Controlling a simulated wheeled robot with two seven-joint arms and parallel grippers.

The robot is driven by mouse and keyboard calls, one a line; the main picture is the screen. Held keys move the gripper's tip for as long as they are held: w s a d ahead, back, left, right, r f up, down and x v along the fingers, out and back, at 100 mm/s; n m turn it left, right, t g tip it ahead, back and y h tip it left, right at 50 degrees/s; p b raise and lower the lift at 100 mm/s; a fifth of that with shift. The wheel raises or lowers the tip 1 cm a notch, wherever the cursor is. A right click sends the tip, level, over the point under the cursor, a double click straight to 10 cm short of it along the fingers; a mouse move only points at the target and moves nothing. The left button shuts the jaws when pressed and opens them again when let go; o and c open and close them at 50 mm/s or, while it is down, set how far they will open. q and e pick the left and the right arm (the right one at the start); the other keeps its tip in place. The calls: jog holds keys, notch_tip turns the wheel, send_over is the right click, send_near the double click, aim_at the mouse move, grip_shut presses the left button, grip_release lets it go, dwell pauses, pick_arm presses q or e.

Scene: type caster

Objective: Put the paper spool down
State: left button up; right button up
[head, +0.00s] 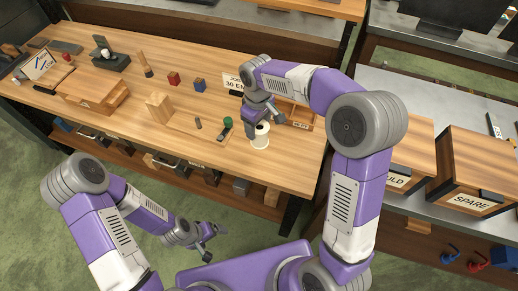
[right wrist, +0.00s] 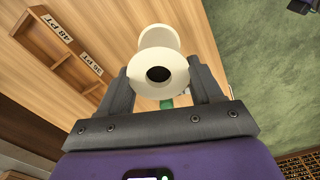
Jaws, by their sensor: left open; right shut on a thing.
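The paper spool (head: 261,138) is white with flanged ends and a dark centre hole. It is near the front right edge of the wooden bench (head: 190,128). My right gripper (head: 262,114) is shut on it from above. In the right wrist view, the spool (right wrist: 161,68) sits between the two dark fingers of the right gripper (right wrist: 163,85). I cannot tell whether the spool touches the bench top. My left gripper (head: 207,240) is open and empty, low in front of the bench and away from the spool.
A wooden tray with compartments (head: 300,124) lies right of the spool; its labels show in the right wrist view (right wrist: 91,64). A green-topped piece (head: 228,122) stands close to the left. A job card (head: 235,82) is behind. Bench edge and floor (head: 255,215) are in front.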

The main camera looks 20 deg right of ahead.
notch_tip(320, 180, down, 8)
jog(key=shift+f+b, duration=0.1)
jog(key=shift+b, duration=1.1)
jog(key=shift+f, duration=0.1)
jog(key=o, duration=1.3)
notch_tip(320, 180, up, 12)
jog(key=p, duration=0.3)
jog(key=shift+p, duration=0.35)
jog(key=shift+s, duration=0.1)
